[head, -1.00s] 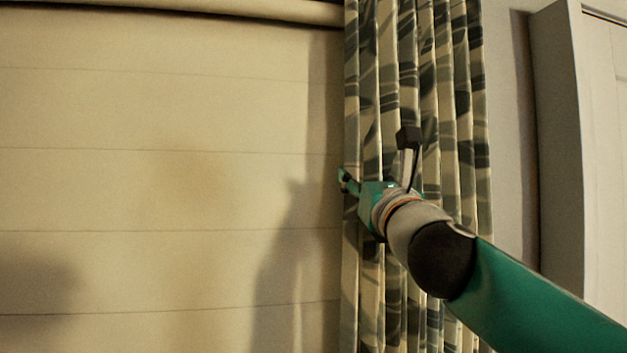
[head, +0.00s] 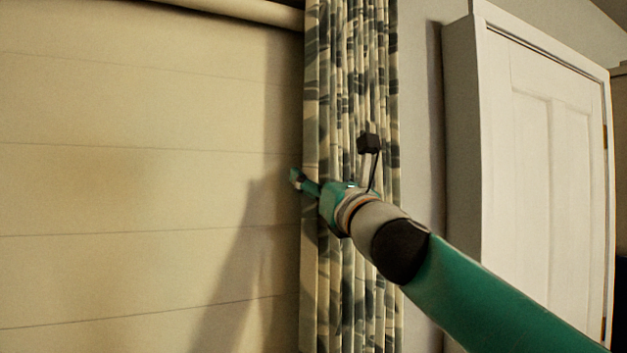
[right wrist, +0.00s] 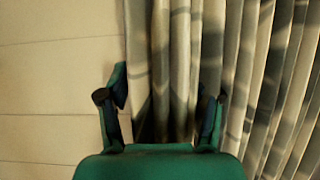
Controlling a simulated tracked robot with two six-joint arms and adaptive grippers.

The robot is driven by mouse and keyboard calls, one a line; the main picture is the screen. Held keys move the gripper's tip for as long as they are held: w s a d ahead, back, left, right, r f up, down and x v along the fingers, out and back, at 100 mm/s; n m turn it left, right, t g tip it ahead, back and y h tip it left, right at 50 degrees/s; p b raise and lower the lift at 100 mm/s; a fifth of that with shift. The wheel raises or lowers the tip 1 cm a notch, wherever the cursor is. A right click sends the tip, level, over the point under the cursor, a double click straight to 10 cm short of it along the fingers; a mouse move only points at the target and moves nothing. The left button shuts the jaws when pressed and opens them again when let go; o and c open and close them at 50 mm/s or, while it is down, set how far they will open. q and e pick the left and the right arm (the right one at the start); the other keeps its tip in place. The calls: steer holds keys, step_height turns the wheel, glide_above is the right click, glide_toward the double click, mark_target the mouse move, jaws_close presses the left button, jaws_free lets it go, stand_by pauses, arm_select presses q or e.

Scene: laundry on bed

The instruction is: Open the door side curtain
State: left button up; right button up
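The door side curtain (head: 350,80) is a leaf-patterned cloth hanging in narrow folds between the window blind and the white door. My right gripper (head: 310,187) is at the curtain's left edge, about mid-height in the head view. In the right wrist view, its two fingers (right wrist: 164,100) are spread apart, with the curtain's edge folds (right wrist: 172,65) between or just beyond them. I cannot tell whether the fingers touch the cloth. One finger shows left of the curtain in front of the blind; the other is hidden in the head view. My left gripper is out of view.
A pale blind (head: 140,190) with horizontal seams covers the window left of the curtain, with a roller (head: 250,10) at its top. A white panelled door (head: 545,170) in a frame stands to the right. A strip of bare wall (head: 420,150) separates curtain and frame.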

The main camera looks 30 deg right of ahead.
steer(key=shift+s+f, duration=0.1)
steer(key=shift+s, duration=0.05)
stand_by(0.3)
steer(key=shift+s+f, duration=0.2)
steer(key=shift+s, duration=0.2)
steer(key=s+a, duration=0.1)
steer(key=s, duration=1.1)
steer(key=shift+a, duration=0.3)
